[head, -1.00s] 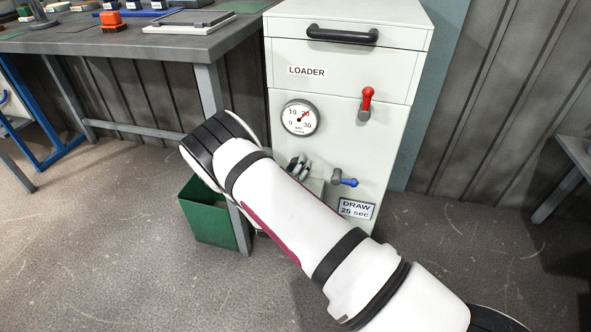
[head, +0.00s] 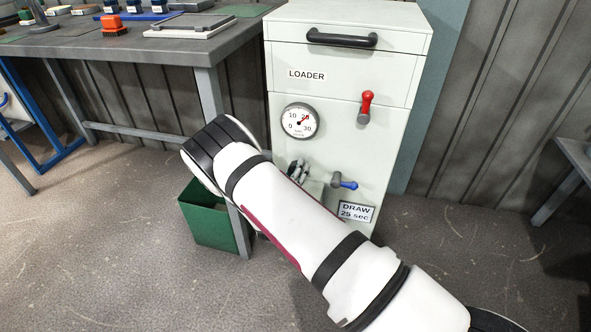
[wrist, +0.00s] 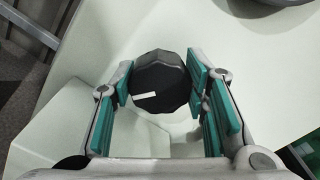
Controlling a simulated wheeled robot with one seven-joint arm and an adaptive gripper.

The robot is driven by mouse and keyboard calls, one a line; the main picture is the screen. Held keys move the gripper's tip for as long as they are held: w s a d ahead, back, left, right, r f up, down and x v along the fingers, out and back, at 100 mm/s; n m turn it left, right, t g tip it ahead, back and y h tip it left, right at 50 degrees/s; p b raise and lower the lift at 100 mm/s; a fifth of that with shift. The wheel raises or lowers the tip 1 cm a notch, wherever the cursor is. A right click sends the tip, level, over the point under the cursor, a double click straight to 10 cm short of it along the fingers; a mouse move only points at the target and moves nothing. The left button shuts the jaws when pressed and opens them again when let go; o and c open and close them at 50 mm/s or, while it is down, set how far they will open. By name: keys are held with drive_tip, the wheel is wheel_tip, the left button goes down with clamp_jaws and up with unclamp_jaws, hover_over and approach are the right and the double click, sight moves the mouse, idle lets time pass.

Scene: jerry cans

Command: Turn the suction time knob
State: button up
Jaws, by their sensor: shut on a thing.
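The suction time knob (wrist: 160,78) is black and faceted with a white pointer mark, which lies at its lower left in the wrist view. My gripper (wrist: 161,84) is shut on it, with a teal pad on each side. In the head view my gripper (head: 298,172) is small at the loader's front, partly behind my arm, and the knob is hidden. A sign (head: 356,211) reads "DRAW 25 sec".
A red-handled lever (head: 366,106) is at the loader's upper right. A blue-handled valve (head: 345,184) is close to the right of my gripper. A black drawer handle (head: 341,38) is above. A workbench (head: 150,48) and a green bin (head: 206,222) stand to the left.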

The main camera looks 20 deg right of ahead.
drive_tip(key=m+p, duration=0.2)
drive_tip(key=m, duration=0.2)
drive_tip(key=shift+r+m, duration=0.1)
drive_tip(key=shift+m, duration=0.3)
drive_tip(key=shift+s+d+m+p, duration=0.1)
drive_tip(key=shift+m+p, duration=0.55)
drive_tip(key=shift+m, duration=1.45)
drive_tip(key=o, duration=1.2)
drive_tip(key=shift+c, duration=0.2)
drive_tip(key=v, duration=1.2)
